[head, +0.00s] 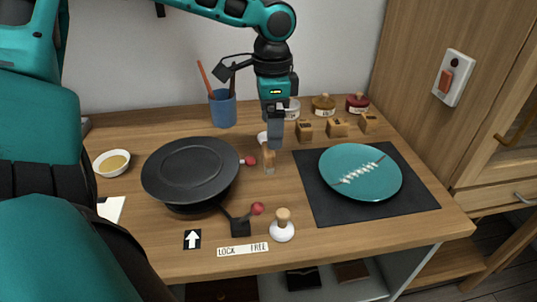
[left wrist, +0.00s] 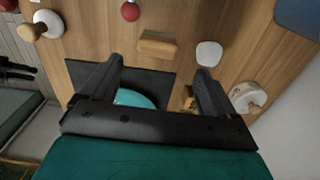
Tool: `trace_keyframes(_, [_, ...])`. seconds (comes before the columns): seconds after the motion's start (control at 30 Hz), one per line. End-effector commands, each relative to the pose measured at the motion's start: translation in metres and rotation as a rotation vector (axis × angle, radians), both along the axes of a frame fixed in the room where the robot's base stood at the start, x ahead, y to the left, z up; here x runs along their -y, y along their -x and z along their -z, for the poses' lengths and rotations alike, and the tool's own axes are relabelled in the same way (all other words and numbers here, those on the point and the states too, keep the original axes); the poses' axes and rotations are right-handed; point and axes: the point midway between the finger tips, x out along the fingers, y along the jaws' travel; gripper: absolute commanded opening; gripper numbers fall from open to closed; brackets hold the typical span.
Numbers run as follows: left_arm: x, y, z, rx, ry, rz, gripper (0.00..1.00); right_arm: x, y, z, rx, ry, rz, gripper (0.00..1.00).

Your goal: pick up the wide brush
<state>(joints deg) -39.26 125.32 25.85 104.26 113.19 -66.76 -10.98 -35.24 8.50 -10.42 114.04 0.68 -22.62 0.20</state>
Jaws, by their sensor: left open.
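A small upright wooden piece (head: 269,158) with a paler lower end stands on the counter right of the black pan; it looks like the wide brush, though its bristles are hard to make out. In the left wrist view it appears to be the tan block (left wrist: 160,45), just past the fingertips. My left gripper (head: 274,143) points down just above and behind it. In the left wrist view the gripper (left wrist: 159,66) is open, its two dark fingers apart with nothing held between them. My right gripper is not in view.
A black pan (head: 190,170) stands to the left, with red-ended levers nearby. A teal plate (head: 340,160) lies on a dark mat (head: 325,212) to the right. A blue cup (head: 222,112) of tools and several wooden blocks (head: 338,127) stand behind. A white-based knob (head: 282,232) stands in front.

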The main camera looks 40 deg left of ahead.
Motion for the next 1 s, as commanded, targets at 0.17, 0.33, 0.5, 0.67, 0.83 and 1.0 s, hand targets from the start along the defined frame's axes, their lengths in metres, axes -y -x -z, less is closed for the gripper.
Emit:
trace_keyframes(0.17, [0.0,0.0,0.025,-0.001,-0.001,0.0,0.89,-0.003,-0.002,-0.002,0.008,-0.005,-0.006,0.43])
trace_keyframes(0.33, [0.001,0.002,0.037,-0.001,-0.001,0.0,0.89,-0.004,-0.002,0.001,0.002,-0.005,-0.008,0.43])
trace_keyframes(0.5, [0.002,0.008,0.063,-0.003,-0.001,0.001,0.89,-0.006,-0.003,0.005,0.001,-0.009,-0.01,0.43])
trace_keyframes(0.67, [0.002,0.006,0.079,0.0,0.0,0.0,0.89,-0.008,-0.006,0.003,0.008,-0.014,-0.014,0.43])
trace_keyframes(0.83, [0.002,0.006,0.08,0.001,0.0,0.0,0.89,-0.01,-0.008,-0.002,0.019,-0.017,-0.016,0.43])
trace_keyframes(1.0, [0.002,0.006,0.08,0.001,0.0,0.0,0.82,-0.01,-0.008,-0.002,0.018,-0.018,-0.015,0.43])
